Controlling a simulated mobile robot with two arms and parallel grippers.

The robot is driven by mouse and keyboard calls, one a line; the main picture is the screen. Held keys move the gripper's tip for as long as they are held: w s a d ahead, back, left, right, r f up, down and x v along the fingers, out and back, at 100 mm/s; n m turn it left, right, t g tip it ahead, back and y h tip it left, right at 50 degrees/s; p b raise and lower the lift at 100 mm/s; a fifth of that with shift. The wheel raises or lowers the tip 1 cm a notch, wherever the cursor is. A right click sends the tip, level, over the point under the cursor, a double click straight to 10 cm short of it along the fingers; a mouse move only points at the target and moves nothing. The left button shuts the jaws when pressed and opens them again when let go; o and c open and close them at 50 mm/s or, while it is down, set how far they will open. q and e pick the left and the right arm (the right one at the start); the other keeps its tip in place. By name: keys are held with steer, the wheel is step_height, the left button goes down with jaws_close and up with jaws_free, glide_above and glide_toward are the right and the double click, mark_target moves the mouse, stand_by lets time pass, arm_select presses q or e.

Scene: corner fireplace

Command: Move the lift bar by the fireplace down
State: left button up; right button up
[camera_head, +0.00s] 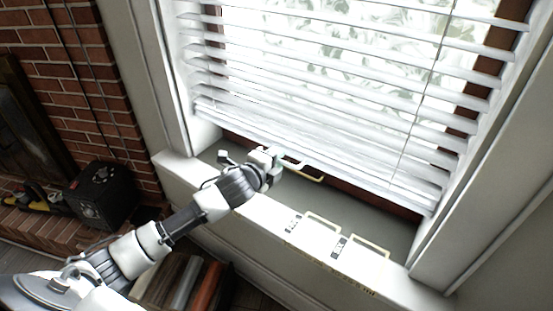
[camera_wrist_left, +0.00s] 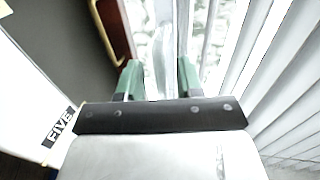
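The white blind (camera_head: 330,130) hangs over the window, with its bottom rail (camera_head: 400,195) slanting down to the right in the head view; this rail looks like the lift bar. My left gripper (camera_head: 275,162) is at the rail's lower edge, left of its middle. In the left wrist view its two green fingertips (camera_wrist_left: 159,78) stand apart on either side of a pale strip (camera_wrist_left: 163,40), which seems to be the rail's edge. I cannot tell whether they press on it. The slats (camera_wrist_left: 270,70) fill the right side there. My right gripper is not in view.
A cream handle (camera_head: 310,174) on the brown window frame lies just right of my left gripper. A brick fireplace (camera_head: 95,100) and a black box (camera_head: 103,192) are at the left.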

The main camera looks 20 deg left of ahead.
arm_select(q)
steer(key=shift+w, duration=0.3)
jaws_close()
